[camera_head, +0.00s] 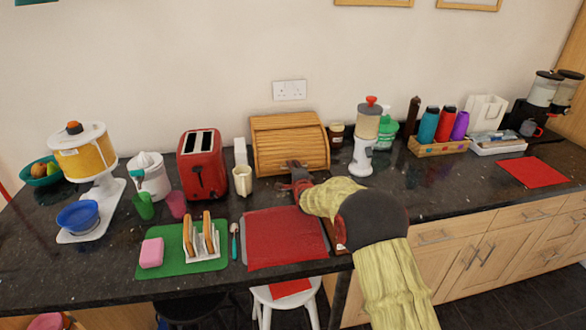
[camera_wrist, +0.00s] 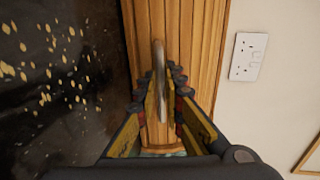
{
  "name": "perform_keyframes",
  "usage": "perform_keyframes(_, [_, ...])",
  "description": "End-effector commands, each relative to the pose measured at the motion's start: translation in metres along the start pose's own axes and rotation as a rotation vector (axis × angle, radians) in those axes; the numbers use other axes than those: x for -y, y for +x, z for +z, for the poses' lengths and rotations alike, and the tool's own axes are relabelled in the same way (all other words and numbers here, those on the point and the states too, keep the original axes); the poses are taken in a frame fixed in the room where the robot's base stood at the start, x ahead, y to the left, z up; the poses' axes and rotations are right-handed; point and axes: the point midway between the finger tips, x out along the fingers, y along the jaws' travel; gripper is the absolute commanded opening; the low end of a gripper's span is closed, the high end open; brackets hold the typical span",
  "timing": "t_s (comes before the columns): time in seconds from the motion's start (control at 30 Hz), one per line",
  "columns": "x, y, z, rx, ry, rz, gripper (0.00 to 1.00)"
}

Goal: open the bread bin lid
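The bread bin (camera_head: 290,137) is a wooden box with a slatted roll-top lid, standing against the back wall in the head view. Its lid looks shut. My gripper (camera_head: 297,172) is at the bin's lower front, partly hidden by my arm's wrist. In the wrist view the slatted lid (camera_wrist: 198,45) fills the middle. A slim metal handle (camera_wrist: 159,60) runs between the two fingers of my gripper (camera_wrist: 163,78). The fingers are apart, with a gap visible beside the handle, so the gripper looks open around it. Contact cannot be made out.
A cream mug (camera_head: 242,181) and red toaster (camera_head: 203,165) stand left of the bin. A dark jar (camera_head: 336,134) and white grinder (camera_head: 363,158) stand to its right. A red mat (camera_head: 280,240) lies in front.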

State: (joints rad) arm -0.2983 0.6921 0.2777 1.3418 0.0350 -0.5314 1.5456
Motion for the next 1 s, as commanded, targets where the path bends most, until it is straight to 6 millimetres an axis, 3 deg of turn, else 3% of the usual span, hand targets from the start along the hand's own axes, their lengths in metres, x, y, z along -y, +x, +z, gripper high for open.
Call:
perform_keyframes(0.13, [-0.0001, -0.0001, 0.0, 0.0, 0.0, 0.0, 0.0])
perform_keyframes(1.0, [-0.0002, 0.0, 0.0, 0.0, 0.0, 0.009, 0.0])
